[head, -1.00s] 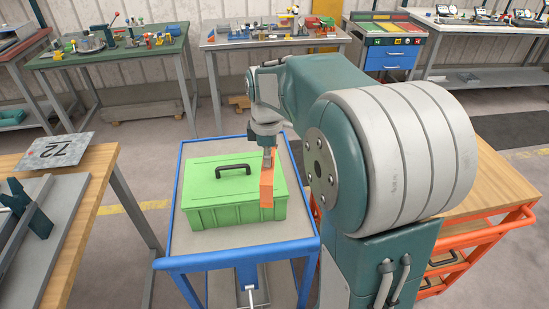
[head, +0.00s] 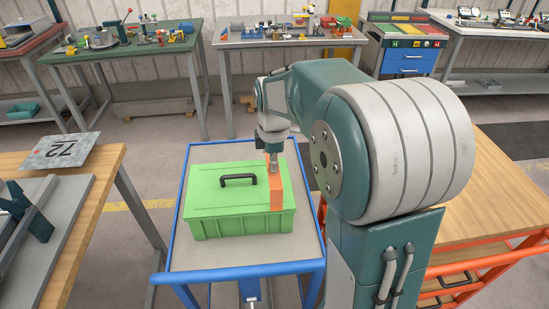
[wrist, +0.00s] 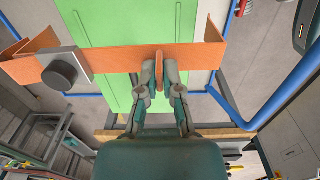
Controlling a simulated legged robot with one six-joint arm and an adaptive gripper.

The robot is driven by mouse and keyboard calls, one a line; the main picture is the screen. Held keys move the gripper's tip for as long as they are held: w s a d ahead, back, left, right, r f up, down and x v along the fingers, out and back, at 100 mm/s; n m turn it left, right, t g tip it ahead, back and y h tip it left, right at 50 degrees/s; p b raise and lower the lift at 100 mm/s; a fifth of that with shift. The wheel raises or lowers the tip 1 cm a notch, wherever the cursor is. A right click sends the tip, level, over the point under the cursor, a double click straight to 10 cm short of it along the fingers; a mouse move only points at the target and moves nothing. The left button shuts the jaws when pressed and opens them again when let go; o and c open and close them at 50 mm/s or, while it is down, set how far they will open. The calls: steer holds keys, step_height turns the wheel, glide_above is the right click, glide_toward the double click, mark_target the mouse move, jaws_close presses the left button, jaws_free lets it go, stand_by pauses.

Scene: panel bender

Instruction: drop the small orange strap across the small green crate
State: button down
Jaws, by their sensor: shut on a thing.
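The small green crate (head: 215,205) has a shut lid with a black handle and stands on the trolley. The small orange strap (head: 277,195) is a stiff band with bent-down ends, and it lies across the right part of the lid. In the wrist view the strap (wrist: 120,61) spans the crate's lid (wrist: 110,25) from side to side, its ends reaching past both edges. My gripper (head: 273,168) is shut on the strap's upright middle tab; the fingertips also show in the wrist view (wrist: 159,82). I cannot tell whether the strap touches the lid.
The blue trolley (head: 240,270) has bare grey top around the crate. A wooden table (head: 95,180) with a "72" plate stands at left, and an orange-framed wooden bench (head: 500,190) at right. A grey block with a dark knob (wrist: 61,73) sits on the strap's left part.

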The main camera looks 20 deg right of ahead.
steer(key=shift+f, duration=0.65)
steer(key=shift+d+f, duration=0.2)
steer(key=shift+f, duration=1)
steer(key=shift+a+f, duration=0.15)
steer(key=shift+f, duration=2.3)
steer(key=shift+f, duration=0.25)
steer(key=c, duration=0.7)
jaws_free()
